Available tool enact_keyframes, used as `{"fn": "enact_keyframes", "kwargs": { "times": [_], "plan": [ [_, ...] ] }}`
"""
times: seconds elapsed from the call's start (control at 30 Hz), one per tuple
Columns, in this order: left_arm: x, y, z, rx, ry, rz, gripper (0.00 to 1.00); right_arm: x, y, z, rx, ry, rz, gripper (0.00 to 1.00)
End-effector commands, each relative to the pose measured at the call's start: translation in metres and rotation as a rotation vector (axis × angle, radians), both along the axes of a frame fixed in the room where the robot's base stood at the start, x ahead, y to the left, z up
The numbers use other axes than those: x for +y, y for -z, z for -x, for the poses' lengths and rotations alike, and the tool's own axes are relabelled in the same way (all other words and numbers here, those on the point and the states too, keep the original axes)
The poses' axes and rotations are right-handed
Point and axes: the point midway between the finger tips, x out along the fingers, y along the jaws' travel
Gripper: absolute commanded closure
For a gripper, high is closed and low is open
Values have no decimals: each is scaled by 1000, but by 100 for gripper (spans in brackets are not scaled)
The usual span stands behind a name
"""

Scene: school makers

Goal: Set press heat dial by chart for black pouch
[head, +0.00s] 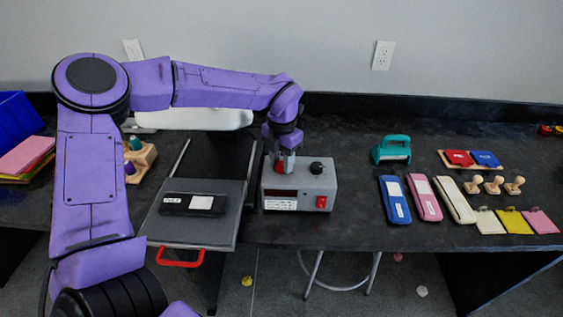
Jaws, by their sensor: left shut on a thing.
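The black pouch (177,209) lies flat on the grey press plate (222,238) and bears white labels with writing too small to read. The grey control box (327,187) stands right of the plate. It has a black dial (316,168) on top, plus a dark display and a red switch (321,202) on its front. My left gripper (284,163) points down over the box's top left and is shut on a red dial (279,168), which it partly hides. The dial's setting cannot be read. I cannot make out a readable chart. My right gripper is out of view.
Blue (395,208), pink (424,207) and cream (454,207) pouches lie right of the box. A pale panel (235,119) stands at the back, partly behind my arm.

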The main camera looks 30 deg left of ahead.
Motion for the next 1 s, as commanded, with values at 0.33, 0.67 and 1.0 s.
{"fn": "enact_keyframes", "kwargs": {
  "times": [0.33, 0.67, 1.0],
  "plan": [
    [0, 2, -1, -5, -329, 1, 93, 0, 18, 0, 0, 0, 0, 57],
    [1, 2, -1, -7, -642, 1, 93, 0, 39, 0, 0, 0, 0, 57],
    [1, 3, -1, -6, -965, 2, 93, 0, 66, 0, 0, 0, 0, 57]
  ]
}}
